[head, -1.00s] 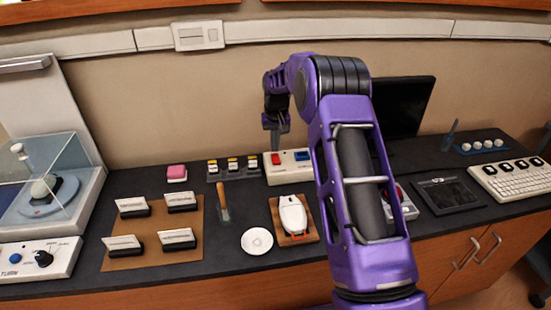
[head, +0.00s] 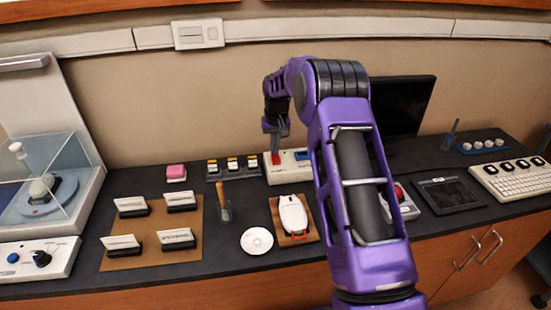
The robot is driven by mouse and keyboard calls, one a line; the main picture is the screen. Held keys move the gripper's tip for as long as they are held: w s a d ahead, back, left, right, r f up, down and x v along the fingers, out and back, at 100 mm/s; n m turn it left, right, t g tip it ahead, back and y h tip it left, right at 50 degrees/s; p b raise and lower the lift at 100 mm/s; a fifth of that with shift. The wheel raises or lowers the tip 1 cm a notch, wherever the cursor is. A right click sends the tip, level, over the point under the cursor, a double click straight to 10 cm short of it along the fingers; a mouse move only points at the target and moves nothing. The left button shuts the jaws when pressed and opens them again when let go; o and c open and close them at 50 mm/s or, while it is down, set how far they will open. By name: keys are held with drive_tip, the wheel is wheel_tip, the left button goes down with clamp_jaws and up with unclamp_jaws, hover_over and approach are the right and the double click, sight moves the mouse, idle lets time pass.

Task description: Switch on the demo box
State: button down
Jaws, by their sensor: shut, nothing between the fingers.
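A white box (head: 290,174) with a red switch (head: 276,159) at its left and a blue part (head: 303,155) at its right stands at the back of the counter; it appears to be the demo box. My gripper (head: 275,151) is shut and empty, pointing down at the red switch. Its tips are at or just above the switch; I cannot tell whether they touch. The gripper hides part of the switch, so its position is unclear. My arm covers the area just right of the box.
A dark monitor (head: 404,103) stands behind my arm.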

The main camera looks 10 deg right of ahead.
drive_tip(key=shift+f, duration=0.2)
drive_tip(key=shift+r+p, duration=2)
drive_tip(key=shift+r, duration=1.6)
